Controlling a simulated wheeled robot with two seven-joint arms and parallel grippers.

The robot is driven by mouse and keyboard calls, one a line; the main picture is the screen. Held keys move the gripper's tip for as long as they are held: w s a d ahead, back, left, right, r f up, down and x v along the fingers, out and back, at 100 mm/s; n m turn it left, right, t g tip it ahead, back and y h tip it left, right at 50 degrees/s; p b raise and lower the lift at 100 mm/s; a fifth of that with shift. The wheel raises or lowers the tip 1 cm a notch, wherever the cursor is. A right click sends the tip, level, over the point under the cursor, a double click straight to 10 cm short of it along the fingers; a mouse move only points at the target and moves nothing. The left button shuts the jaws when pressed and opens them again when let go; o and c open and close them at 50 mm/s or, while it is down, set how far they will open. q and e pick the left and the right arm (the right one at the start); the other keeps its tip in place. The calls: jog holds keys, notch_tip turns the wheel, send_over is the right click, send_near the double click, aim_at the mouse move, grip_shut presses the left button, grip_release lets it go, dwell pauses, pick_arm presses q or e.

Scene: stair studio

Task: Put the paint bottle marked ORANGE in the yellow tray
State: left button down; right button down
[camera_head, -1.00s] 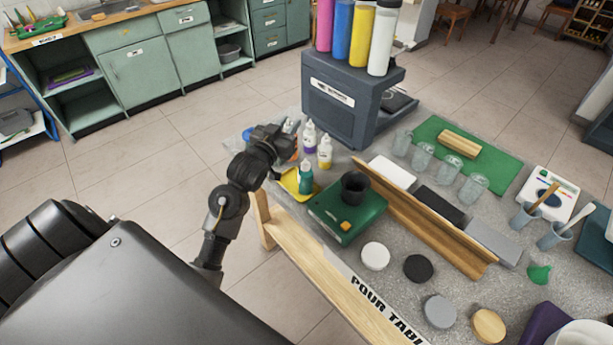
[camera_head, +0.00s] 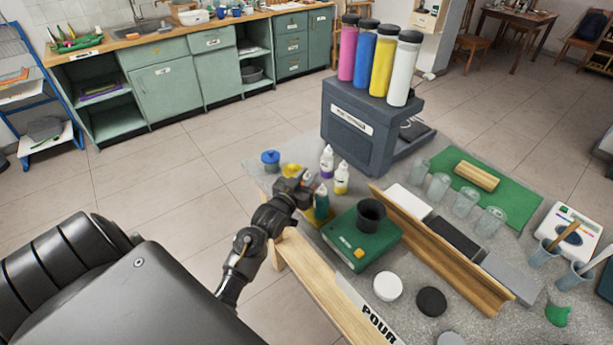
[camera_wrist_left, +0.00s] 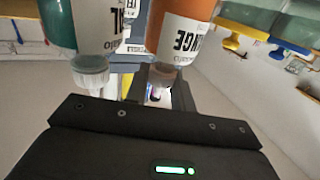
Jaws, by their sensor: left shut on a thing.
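My left gripper (camera_head: 298,188) is shut on the orange paint bottle, which is mostly hidden behind it in the head view. In the left wrist view the orange bottle (camera_wrist_left: 182,32) shows close up, its label ending in "NGE" and upside down in the picture. A teal bottle (camera_head: 321,204) stands beside it, and also shows in the left wrist view (camera_wrist_left: 94,28). I cannot tell whether the orange bottle touches the tray. My right gripper is out of view.
Two white bottles, one with purple (camera_head: 327,162) and one with yellow (camera_head: 341,178), stand just behind. A green box (camera_head: 362,240) with a dark cup (camera_head: 371,213) stands to the right.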

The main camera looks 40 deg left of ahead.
pick_arm(q)
jog(key=shift+f, duration=0.2)
jog(key=c, duration=1.2)
grip_release()
jog(key=shift+s+r, duration=0.1)
jog(key=shift+r, duration=0.05)
jog(key=shift+s+d+b, duration=0.25)
jog(key=shift+s+b, duration=0.15)
jog(key=shift+s, duration=1.55)
jog(key=shift+s+d+b, duration=0.2)
jog(key=shift+s+b, duration=0.2)
jog(key=shift+s, duration=1.55)
jog(key=shift+s+d+b, duration=0.25)
jog(key=shift+s+b, duration=0.15)
jog(key=shift+s, duration=1.55)
